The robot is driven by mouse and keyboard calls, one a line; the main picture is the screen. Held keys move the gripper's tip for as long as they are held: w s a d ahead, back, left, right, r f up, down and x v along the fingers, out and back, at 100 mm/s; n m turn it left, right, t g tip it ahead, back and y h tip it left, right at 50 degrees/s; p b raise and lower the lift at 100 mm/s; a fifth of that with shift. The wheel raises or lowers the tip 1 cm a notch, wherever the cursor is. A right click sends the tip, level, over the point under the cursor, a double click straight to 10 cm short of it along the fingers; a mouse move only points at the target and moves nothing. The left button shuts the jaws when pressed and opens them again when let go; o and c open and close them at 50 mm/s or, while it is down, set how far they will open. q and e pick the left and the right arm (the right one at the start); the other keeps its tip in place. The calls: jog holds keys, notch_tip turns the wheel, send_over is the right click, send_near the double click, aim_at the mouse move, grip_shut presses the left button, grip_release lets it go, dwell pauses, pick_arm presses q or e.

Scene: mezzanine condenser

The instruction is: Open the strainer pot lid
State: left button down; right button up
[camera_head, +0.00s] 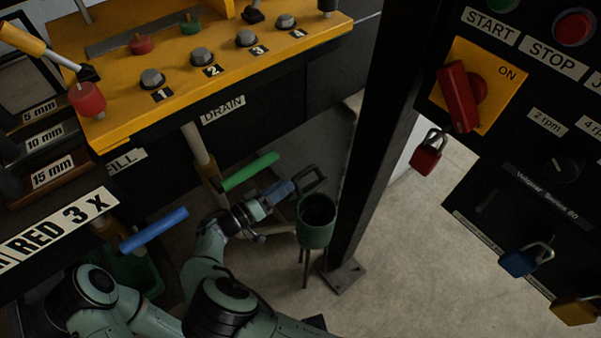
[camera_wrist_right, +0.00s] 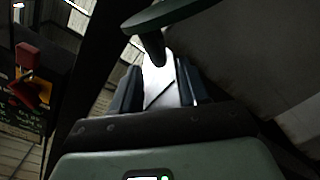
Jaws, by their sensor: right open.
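The green strainer pot (camera_head: 314,232) stands on thin legs beside the black post in the head view. Its round top looks dark; I cannot tell whether that is a lid or the open inside. My right gripper (camera_head: 309,181) is just behind and left of the pot's rim, open. In the right wrist view a green rounded rim or disc (camera_wrist_right: 178,14) crosses the top, with a dark stem (camera_wrist_right: 152,45) reaching down near the open fingers (camera_wrist_right: 160,84). I cannot tell whether they touch. My left gripper is not in view.
A black post (camera_head: 378,130) rises right of the pot. The yellow valve panel (camera_head: 222,72) is above left, with a green handle (camera_head: 250,171) and a blue handle (camera_head: 153,229) below it. A control cabinet with padlocks (camera_head: 427,157) is at right. Floor (camera_head: 420,270) is clear in front.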

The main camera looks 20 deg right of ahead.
aim_at(295, 180)
jog(key=x, duration=0.7)
jog(key=shift+p, duration=0.3)
jog(key=shift+f, duration=0.1)
grip_shut()
